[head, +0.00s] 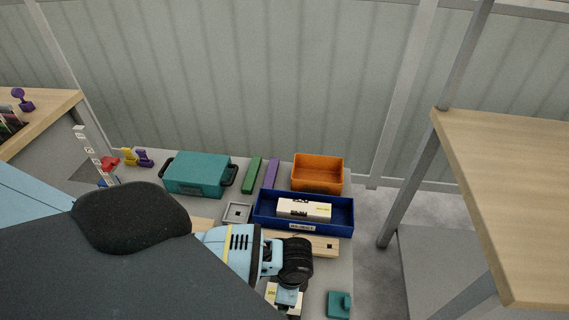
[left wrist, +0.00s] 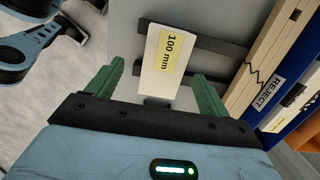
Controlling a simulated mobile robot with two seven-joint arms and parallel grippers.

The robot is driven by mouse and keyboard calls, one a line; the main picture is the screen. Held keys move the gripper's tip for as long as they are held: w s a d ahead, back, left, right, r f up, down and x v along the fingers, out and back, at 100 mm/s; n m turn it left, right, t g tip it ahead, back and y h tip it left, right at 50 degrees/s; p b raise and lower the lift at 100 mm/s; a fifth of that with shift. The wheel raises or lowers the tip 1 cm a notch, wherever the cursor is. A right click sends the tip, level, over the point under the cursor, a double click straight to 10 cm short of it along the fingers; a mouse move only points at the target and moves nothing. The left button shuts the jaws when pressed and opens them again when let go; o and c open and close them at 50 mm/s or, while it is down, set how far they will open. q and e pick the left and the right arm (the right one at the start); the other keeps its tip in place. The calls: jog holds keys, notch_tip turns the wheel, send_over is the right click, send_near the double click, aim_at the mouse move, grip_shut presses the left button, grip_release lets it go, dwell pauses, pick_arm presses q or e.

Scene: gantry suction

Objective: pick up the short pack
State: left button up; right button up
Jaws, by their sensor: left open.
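A white pack with a yellow "100 mm" label (left wrist: 165,62) lies across two dark strips in the left wrist view. In the head view only parts of it (head: 271,290) show around my left gripper. My left gripper (left wrist: 158,76) is open, with one green finger on each side of the pack's near end; I cannot tell whether either touches it. In the head view the gripper (head: 288,296) is over the pack. Another white pack (head: 304,209) lies in the blue tray marked REJECT (head: 343,221).
A wooden beam (head: 325,245) with a jagged mark runs between the pack and the blue tray. An orange bin (head: 318,172), a teal case (head: 198,174) and green and purple bars stand behind. A small teal block (head: 339,304) lies to the right.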

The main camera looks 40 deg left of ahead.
pick_arm(q)
jog(key=f, duration=0.3)
jog(key=f+b, duration=0.1)
jog(key=f, duration=0.1)
jog(key=shift+w+a+f, duration=0.15)
jog(key=shift+a+f, duration=0.15)
jog(key=shift+a, duration=0.05)
jog(key=shift+f, duration=0.4)
jog(key=c, duration=1.2)
jog(key=shift+r, duration=0.15)
